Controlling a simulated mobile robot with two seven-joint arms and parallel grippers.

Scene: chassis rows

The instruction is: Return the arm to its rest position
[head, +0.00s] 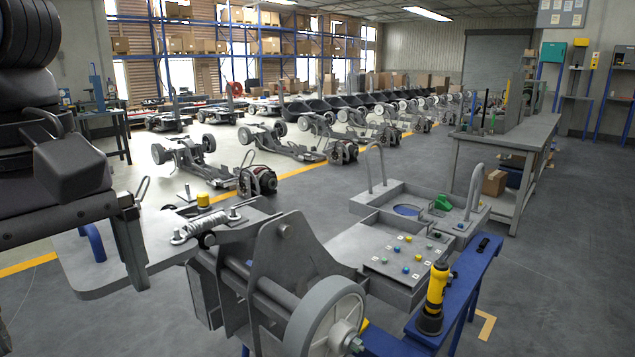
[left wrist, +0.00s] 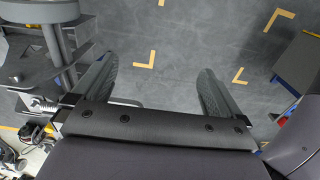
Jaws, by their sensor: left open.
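My left arm comes in from the left edge of the head view, dark and bulky, with its gripper beside the left end of a grey workbench plate (head: 105,275). In the left wrist view my left gripper (left wrist: 157,66) is open. Its two grey ridged fingers stand wide apart with nothing between them. Beyond them is grey floor with yellow corner marks (left wrist: 144,62). My right gripper is in neither view.
A bracket with a white wheel (head: 325,320) stands close in front. A yellow and black torch (head: 436,290) stands on a blue bench (head: 470,285). A grey tray (head: 360,245) with coloured knobs lies behind. Chassis (head: 190,155) stand in rows farther back.

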